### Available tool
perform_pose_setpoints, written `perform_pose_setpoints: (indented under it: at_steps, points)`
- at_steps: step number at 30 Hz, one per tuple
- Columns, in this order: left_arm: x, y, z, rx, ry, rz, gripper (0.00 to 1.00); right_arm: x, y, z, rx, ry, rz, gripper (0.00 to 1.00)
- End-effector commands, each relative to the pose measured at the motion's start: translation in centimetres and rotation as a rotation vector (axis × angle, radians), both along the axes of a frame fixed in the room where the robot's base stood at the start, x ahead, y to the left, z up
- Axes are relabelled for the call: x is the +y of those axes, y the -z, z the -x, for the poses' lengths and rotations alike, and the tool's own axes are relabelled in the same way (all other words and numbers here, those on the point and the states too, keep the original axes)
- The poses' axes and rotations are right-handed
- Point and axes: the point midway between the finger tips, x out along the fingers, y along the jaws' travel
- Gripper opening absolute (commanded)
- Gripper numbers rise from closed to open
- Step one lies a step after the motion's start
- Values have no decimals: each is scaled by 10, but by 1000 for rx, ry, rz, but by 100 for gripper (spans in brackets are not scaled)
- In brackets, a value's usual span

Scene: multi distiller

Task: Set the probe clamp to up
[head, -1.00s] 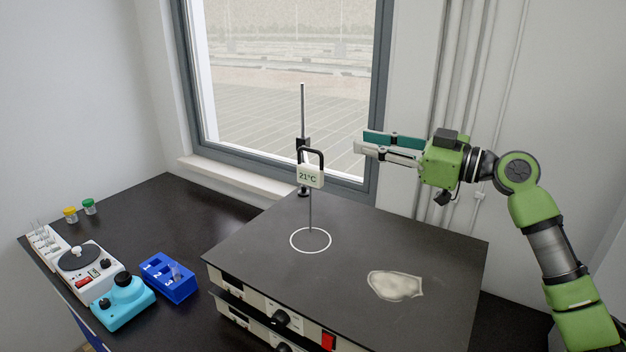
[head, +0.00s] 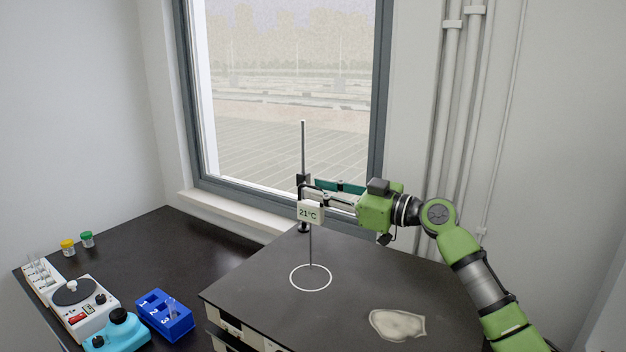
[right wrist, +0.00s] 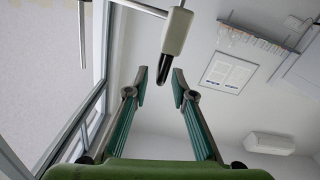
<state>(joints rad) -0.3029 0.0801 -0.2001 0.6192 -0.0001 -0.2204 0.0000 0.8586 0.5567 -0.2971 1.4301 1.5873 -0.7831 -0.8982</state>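The probe clamp (head: 303,182) is a dark block on a thin upright rod (head: 303,145) at the back of the dark-topped unit. A bent black arm from it holds the probe, whose white display (head: 310,212) reads 21°C. The thin probe shaft hangs down over a white ring marking. My right gripper (head: 321,191) is open, pointing left, close beside the clamp and just above the display. Contact cannot be told. My left gripper is not in view.
The unit's top (head: 260,265) carries a pale irregular patch (head: 397,324) at the front right. On the left bench are a blue numbered rack (head: 165,318), a cyan device (head: 118,332), a white device (head: 82,305) and yellow- and green-capped jars. A window stands behind the rod.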

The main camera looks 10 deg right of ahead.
Motion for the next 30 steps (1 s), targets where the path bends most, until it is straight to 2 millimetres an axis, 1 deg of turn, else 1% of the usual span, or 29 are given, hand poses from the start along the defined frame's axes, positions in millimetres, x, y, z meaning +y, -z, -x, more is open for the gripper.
perform_pose_setpoints:
  at_steps: [1, 6, 15, 16, 17, 18, 19, 24, 26, 28, 29, 30]
  points:
    - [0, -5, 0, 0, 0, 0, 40, 5, -3, -5, 2, 0, -4, 24]
    - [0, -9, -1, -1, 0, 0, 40, 14, -1, -14, 0, 0, -1, 24]
    - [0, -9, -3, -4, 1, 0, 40, 16, 1, -16, 1, 1, 1, 24]
    - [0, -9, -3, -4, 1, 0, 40, 16, 1, -16, 0, 1, 0, 21]
    - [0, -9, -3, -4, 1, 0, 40, 15, 1, -16, 0, 1, 0, 13]
    - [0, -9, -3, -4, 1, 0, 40, 15, 1, -16, 0, 1, 0, 3]
    - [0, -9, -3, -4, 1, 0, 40, 15, 1, -16, 0, 1, 0, 0]
    - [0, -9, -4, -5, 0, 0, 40, 15, 0, -16, 0, 1, 0, 0]
    - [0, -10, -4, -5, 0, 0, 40, 15, -3, -16, -2, 1, 1, 0]
    - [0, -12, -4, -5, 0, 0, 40, 15, -13, -16, -6, 0, 1, 0]
    - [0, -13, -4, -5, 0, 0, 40, 15, -20, -16, -7, 1, 1, 0]
    - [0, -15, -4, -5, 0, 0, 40, 15, -31, -16, -9, 0, 1, 0]
